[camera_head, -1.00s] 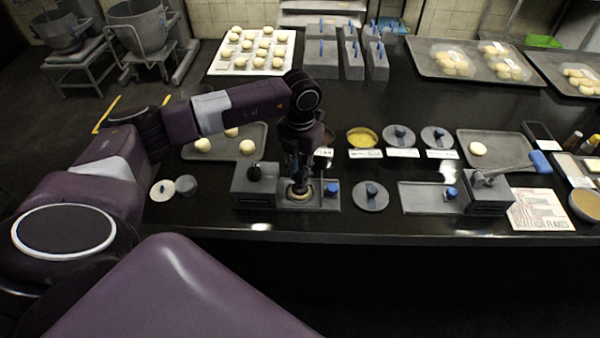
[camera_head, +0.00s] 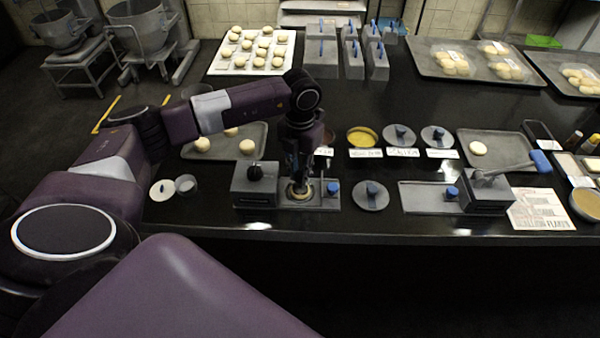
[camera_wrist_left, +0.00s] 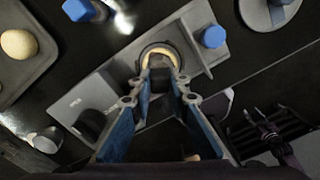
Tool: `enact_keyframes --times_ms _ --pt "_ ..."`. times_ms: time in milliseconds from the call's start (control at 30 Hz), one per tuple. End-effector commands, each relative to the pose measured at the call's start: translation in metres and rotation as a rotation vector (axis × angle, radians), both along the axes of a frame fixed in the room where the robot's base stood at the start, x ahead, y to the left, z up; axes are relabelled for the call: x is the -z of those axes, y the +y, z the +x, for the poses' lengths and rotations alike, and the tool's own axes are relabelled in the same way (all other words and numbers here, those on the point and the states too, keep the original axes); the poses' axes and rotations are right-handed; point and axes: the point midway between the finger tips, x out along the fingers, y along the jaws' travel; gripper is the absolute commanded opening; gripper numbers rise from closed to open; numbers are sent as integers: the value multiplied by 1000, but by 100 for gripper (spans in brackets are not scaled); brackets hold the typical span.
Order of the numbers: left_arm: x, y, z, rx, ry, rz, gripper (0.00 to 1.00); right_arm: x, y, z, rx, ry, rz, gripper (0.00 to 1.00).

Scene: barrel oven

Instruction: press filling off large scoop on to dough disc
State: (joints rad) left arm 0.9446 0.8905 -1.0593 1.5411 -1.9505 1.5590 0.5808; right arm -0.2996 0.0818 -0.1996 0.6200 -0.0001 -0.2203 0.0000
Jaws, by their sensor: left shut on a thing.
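My left gripper (camera_head: 297,172) points straight down over the grey station with a round seat. In the left wrist view, its blue-padded fingers (camera_wrist_left: 157,95) are shut on a small dark grey piece (camera_wrist_left: 158,74), which I cannot identify for certain as the large scoop. That piece is at the near side of the round seat. A pale dough disc (camera_head: 299,192) shows as a thin ring there, and as a cream rim (camera_wrist_left: 161,50) in the wrist view. The gripper hides most of the disc and any filling. My right gripper is not in view.
A lidded round dish (camera_head: 370,195) stands to the right. A yellow-filled bowl (camera_head: 362,137) and a dough tray (camera_head: 263,131) lie behind. The counter's front edge is close.

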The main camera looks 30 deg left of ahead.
Motion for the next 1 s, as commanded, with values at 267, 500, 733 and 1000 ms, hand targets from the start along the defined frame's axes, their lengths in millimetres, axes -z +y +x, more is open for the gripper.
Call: enact_keyframes --times_ms 267,500,733,1000 --pt "2 0 -1 1 4 0 0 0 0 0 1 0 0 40" --pt "-5 0 -1 1 4 0 0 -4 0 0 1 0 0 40" --pt "-24 0 -1 1 2 0 0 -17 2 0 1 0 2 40" --pt "-46 0 0 1 1 -1 0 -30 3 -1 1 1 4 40"
